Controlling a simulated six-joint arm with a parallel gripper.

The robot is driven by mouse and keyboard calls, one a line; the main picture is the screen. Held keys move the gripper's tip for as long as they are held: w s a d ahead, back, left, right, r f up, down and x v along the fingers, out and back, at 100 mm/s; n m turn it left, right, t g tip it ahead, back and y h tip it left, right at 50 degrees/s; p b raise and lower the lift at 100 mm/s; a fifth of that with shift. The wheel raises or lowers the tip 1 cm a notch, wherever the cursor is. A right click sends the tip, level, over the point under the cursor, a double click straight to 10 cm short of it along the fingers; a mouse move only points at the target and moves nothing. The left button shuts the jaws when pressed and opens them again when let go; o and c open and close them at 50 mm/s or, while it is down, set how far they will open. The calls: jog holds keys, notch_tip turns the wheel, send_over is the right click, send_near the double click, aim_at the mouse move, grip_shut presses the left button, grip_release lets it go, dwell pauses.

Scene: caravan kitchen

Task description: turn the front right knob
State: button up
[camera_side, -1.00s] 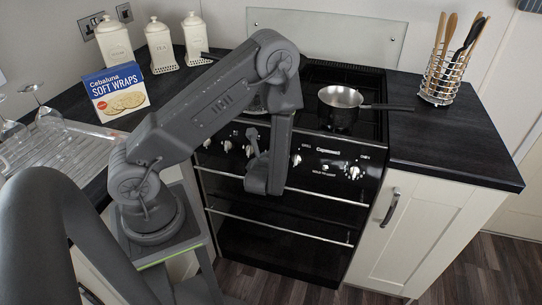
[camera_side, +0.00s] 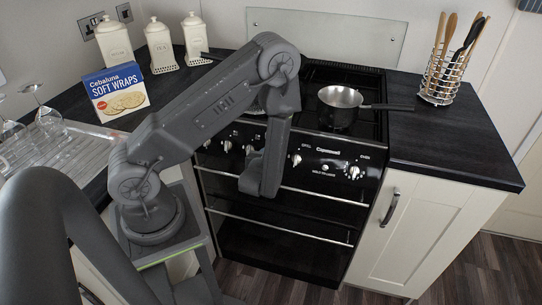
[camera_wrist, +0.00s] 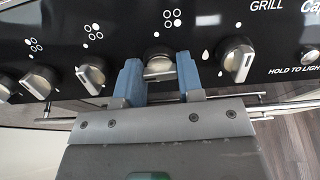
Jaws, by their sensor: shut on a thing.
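The stove's black front panel carries a row of silver knobs, seen close in the wrist view. My gripper (camera_wrist: 158,72) has its two blue fingers on either side of one knob (camera_wrist: 158,54), shut on it. The burner mark (camera_wrist: 172,18) above this knob is a cluster of small circles; I take it as the front right knob. Its pointer is partly hidden between the fingers. In the side view my wrist is against the panel, and the arm hides the fingers and the held knob.
A neighbouring knob (camera_wrist: 235,60) is close to the right of my fingers, and another (camera_wrist: 92,72) to the left. An oven rail (camera_side: 325,196) runs below the panel. A saucepan (camera_side: 340,103) stands on the hob, its handle pointing right.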

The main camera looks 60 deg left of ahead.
jog(key=shift+m, duration=0.3)
jog(key=o, duration=0.9)
jog(key=v, duration=1.3)
jog(key=shift+s+d+r, duration=0.15)
jog(key=shift+s+d, duration=0.1)
jog(key=shift+s, duration=0.05)
